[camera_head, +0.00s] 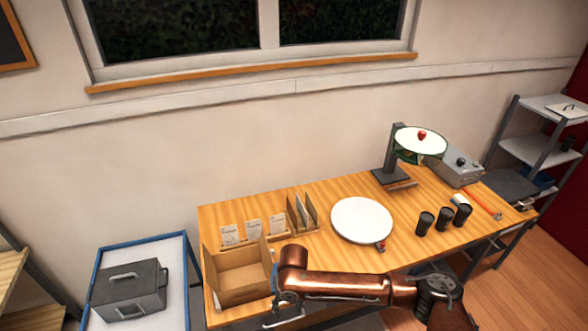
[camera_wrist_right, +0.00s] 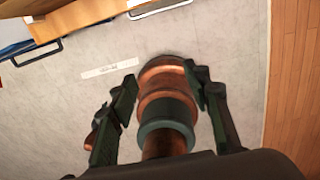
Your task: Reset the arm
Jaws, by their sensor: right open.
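My right gripper (camera_wrist_right: 162,85) shows in the wrist view with its two dark green fingers spread apart, over a pale grey floor. Between and below the fingers shows a rounded copper shape with a teal ring, which looks like a part of my own body. The fingers do not clearly close on it. In the head view my copper-coloured arm (camera_head: 340,287) crosses the front of the wooden table at the lower middle. Its gripper's fingers are hard to make out there. My left gripper is not in view.
The wooden table (camera_head: 300,265) carries an open cardboard box (camera_head: 240,275), a white round plate (camera_head: 362,220), several black cups (camera_head: 424,222), and a lamp-like stand (camera_head: 392,160). A grey metal box (camera_head: 130,290) sits on a blue-edged stand at left. Shelves (camera_head: 535,150) stand at right.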

